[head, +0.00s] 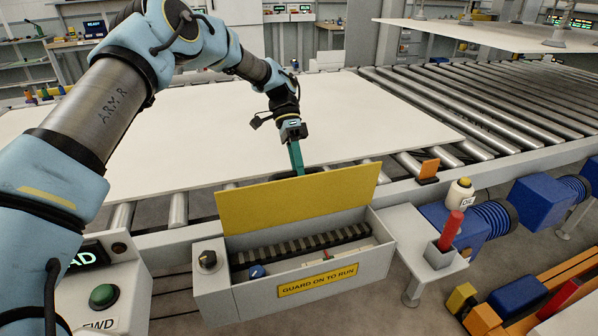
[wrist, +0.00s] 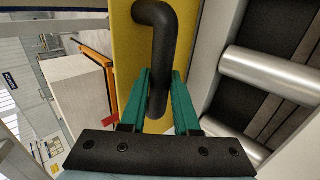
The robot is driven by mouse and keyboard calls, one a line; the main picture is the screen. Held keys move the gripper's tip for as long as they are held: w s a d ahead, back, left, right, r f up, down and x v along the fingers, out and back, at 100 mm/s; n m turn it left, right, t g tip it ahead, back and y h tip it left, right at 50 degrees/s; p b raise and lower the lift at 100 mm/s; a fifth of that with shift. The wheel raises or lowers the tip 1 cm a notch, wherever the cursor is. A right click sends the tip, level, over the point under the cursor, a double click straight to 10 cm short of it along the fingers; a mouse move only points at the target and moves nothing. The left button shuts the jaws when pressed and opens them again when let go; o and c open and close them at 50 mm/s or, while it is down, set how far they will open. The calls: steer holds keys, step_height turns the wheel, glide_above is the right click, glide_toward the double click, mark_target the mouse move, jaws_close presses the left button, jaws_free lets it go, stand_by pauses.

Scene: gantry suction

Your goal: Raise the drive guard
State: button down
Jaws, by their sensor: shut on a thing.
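The yellow drive guard (head: 300,203) stands up, tilted, along the back edge of a grey open-topped box (head: 218,302) in the head view. A toothed drive strip (head: 300,243) shows inside the box. In the wrist view the guard (wrist: 137,75) carries a black bent handle (wrist: 158,50). My gripper (wrist: 160,88) has its green fingers on either side of the handle and is shut on it. In the head view my gripper (head: 298,172) is at the guard's top edge, and the guard hides most of the handle.
The box front has a "GUARD ON TO RUN" label (head: 317,281). A large white sheet (head: 190,135) lies on the rollers behind. An orange block (head: 429,169), an oil bottle (head: 460,192) and a red-handled part (head: 450,231) stand to the right. A green button (head: 103,296) is at left.

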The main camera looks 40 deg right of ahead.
steer(key=shift+w+f, duration=0.25)
steer(key=shift+f, duration=0.25)
steer(key=c, duration=1)
jaws_free()
steer(key=shift+c, duration=0.2)
steer(key=o, duration=0.4)
steer(key=shift+r, duration=0.2)
steer(key=shift+d, duration=0.1)
steer(key=shift+w+r, duration=0.1)
steer(key=shift+b+v, duration=1.2)
steer(key=shift+v, duration=4.1)
